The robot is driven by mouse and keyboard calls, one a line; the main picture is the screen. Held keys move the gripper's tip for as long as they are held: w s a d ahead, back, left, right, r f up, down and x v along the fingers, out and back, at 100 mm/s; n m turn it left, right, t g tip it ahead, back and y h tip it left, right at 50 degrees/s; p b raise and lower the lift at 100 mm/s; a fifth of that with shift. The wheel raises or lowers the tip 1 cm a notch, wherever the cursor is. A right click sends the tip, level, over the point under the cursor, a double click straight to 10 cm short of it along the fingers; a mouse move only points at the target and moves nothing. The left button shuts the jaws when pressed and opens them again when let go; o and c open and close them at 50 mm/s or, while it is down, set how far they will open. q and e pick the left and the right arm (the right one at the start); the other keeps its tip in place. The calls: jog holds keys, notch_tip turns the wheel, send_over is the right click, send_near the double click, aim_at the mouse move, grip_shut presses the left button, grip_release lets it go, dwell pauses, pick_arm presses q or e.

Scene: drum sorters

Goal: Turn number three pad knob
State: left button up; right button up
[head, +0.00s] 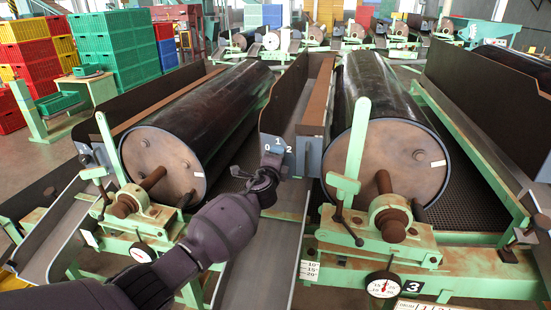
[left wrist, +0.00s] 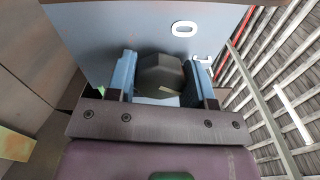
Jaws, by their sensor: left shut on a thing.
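The knob (left wrist: 160,70) is dark, faceted and set on a grey-blue panel (left wrist: 95,40) marked with a 0 and a partly hidden numeral in the left wrist view. In the head view the panel (head: 277,143) shows 0, 1 and 2 on the divider end, left of the drum with the number 3 plate (head: 411,288). My left gripper (head: 269,165) reaches up to this panel and hides the knob there. In the left wrist view its blue fingers (left wrist: 163,82) stand on both sides of the knob, shut on it. My right gripper is not in view.
Two dark drums, left (head: 205,115) and right (head: 375,90), flank the divider. Green levers (head: 357,140) and a round gauge (head: 383,285) sit at the right drum's front. Stacked crates (head: 115,45) stand at the back left. A sloped grey chute (head: 255,260) lies below my left forearm.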

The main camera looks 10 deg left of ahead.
pick_arm(q)
jog(key=m, duration=0.2)
jog(key=shift+r+m+p, duration=0.15)
jog(key=shift+m+p, duration=0.15)
jog(key=shift+m, duration=0.1)
jog(key=m, duration=0.3)
jog(key=shift+p, duration=0.35)
jog(key=shift+m, duration=0.3)
jog(key=o, duration=0.9)
jog(key=shift+s, duration=0.1)
